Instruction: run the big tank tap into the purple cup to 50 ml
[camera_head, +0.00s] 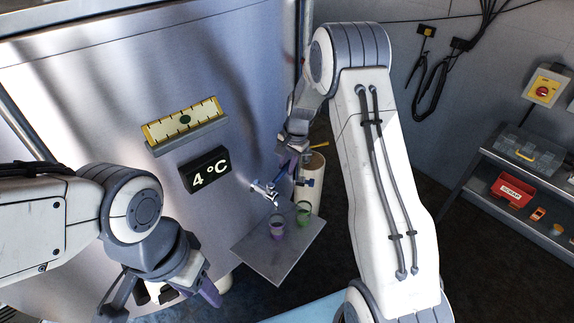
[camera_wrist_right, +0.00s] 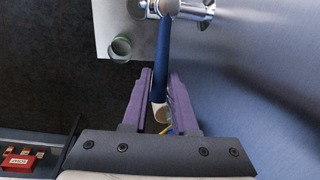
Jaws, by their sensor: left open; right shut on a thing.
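The chrome tap (camera_head: 264,190) sticks out of the front of the big steel tank (camera_head: 90,90). I cannot make out a stream or the level in the cup. My right gripper (camera_head: 291,153) is at the tap. In the right wrist view its purple fingers (camera_wrist_right: 159,82) are shut on the long blue tap lever (camera_wrist_right: 161,55). My left gripper (camera_head: 162,294) is open and empty at the lower left, well apart from the cup.
A yellow gauge (camera_head: 185,122) and a 4 °C display (camera_head: 206,169) are on the tank. A bench with a red bin (camera_head: 512,190) is at the right. Dark floor lies between.

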